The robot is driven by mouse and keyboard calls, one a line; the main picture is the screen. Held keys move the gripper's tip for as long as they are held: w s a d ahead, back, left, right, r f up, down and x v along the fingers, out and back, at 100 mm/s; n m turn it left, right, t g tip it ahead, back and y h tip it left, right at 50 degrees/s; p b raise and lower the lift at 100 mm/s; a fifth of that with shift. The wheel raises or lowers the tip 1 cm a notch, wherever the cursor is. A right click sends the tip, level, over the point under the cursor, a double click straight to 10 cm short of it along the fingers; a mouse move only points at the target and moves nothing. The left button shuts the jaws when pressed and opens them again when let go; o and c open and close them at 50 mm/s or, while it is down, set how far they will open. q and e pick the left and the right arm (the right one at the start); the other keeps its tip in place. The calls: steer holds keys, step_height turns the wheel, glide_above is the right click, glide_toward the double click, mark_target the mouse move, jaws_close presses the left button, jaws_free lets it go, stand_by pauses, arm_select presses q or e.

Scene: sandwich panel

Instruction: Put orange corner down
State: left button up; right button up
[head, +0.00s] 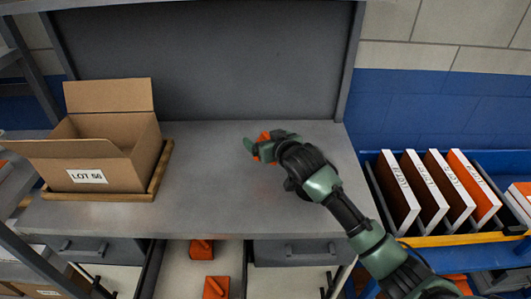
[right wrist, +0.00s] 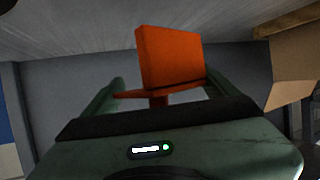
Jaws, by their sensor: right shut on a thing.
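My right gripper (head: 254,147) is over the middle of the grey workbench (head: 225,205). It is shut on an orange corner (head: 264,136), which shows between its fingers. In the right wrist view the orange corner (right wrist: 170,58) stands up from between the green fingers, with one flat face toward the camera. I cannot tell whether the corner touches the bench top. Two more orange corners (head: 202,249) (head: 216,287) lie in an open drawer below the bench. My left gripper is not in view.
An open cardboard box (head: 130,150) marked LOT 56 stands on a wooden tray (head: 166,165) at the bench's left. A blue rack (head: 380,187) on the right holds several upright panels (head: 437,180). The bench's middle is clear. The drawer (head: 170,268) stands open in front.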

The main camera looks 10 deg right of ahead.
steer(key=shift+f, duration=2.95)
steer(key=shift+f, duration=0.1)
steer(key=o, duration=1.1)
